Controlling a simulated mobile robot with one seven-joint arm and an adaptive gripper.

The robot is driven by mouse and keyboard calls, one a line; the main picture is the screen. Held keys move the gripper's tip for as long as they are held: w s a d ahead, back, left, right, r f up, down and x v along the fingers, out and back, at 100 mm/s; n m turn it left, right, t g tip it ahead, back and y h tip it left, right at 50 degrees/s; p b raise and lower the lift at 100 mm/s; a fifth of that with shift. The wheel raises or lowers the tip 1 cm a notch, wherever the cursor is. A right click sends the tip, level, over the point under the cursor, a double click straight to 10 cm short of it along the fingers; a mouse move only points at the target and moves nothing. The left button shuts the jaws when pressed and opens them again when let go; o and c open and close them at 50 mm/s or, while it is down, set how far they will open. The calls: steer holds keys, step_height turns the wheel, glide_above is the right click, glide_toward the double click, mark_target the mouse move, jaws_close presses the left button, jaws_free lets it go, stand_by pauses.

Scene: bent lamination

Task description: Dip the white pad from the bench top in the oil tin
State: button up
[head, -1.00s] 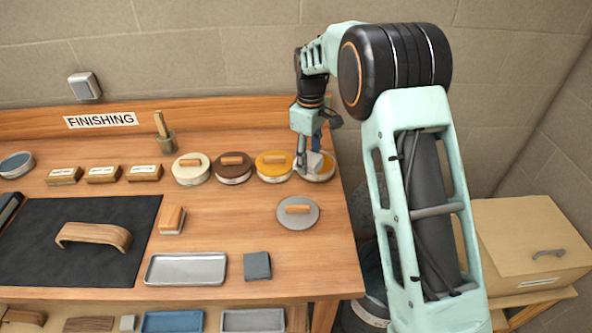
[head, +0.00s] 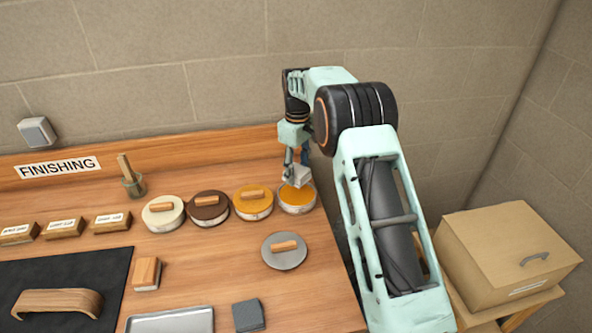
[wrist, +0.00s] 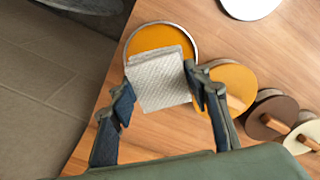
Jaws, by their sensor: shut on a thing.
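My gripper (head: 296,166) is shut on the white pad (head: 297,178), a pale square with a woven texture. In the wrist view, my gripper (wrist: 160,88) has a finger on each side of the pad (wrist: 160,82). The open oil tin (head: 298,200) holds amber oil and stands at the back right of the bench. The pad is over the tin's far part in the head view. In the wrist view it covers the near part of the tin (wrist: 150,35). I cannot tell whether its underside touches the oil.
Lidded tins, amber (head: 253,203), brown (head: 209,208) and cream (head: 163,213), stand in a row to the left. A grey lid (head: 284,252) lies in front. A brush pot (head: 134,186), a wooden-backed block (head: 147,273) and a grey pad (head: 248,315) are also on the bench.

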mark_target(297, 181)
steer(key=shift+f+b, duration=1.95)
steer(key=shift+f, duration=1.75)
steer(key=shift+r, duration=0.1)
steer(key=shift+r+p, duration=1.05)
steer(key=shift+r, duration=0.45)
steer(key=shift+r+p, duration=1.65)
steer(key=shift+r, duration=0.8)
